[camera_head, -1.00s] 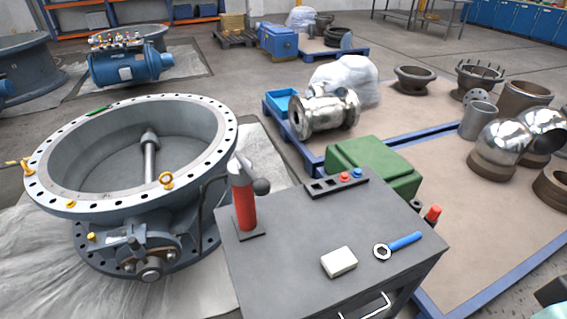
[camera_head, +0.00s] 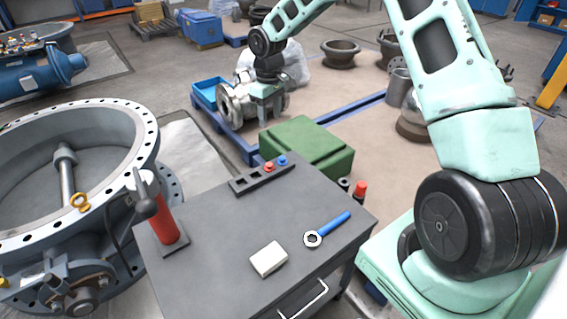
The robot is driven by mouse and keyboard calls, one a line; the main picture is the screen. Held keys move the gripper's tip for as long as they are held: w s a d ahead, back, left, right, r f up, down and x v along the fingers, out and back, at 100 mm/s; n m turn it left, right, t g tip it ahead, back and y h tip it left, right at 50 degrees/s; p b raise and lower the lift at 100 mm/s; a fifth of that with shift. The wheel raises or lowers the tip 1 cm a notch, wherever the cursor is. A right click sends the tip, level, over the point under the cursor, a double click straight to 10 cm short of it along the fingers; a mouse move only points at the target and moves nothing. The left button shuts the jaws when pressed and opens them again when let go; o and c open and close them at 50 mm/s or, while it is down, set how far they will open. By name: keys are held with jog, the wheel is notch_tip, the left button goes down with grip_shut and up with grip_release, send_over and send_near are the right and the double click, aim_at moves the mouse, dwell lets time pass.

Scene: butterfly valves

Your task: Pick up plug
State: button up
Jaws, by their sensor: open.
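A red plug (camera_head: 268,167) and a blue plug (camera_head: 282,160) sit side by side at the right end of a dark slotted holder (camera_head: 242,184). The holder lies at the back edge of the grey cart top (camera_head: 215,235), and its slots left of the plugs look empty. The pictures do not show which plug is meant. My gripper (camera_head: 265,117) points down, open, above the plugs in the picture and apart from them. It overlaps the metal valve behind it. Its fingertips are small, and nothing shows between them.
A red cylinder with a dark ball-ended lever (camera_head: 166,212) stands at the cart's left. A white block (camera_head: 268,259) and a blue-handled ring wrench (camera_head: 328,229) lie on the cart. A green case (camera_head: 306,147) stands behind it. A large flanged valve (camera_head: 130,125) is at left.

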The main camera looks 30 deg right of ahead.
jog(key=w+d+f, duration=0.3)
jog(key=d, duration=0.2)
jog(key=p, duration=0.1)
send_over(282, 158)
jog(key=shift+m, duration=0.3)
notch_tip(282, 158, down, 11)
jog(key=shift+w+a+r, duration=0.1)
jog(key=shift+w, duration=0.05)
jog(key=shift+f+p, duration=0.9)
jog(key=shift+f, duration=2.1)
grip_shut()
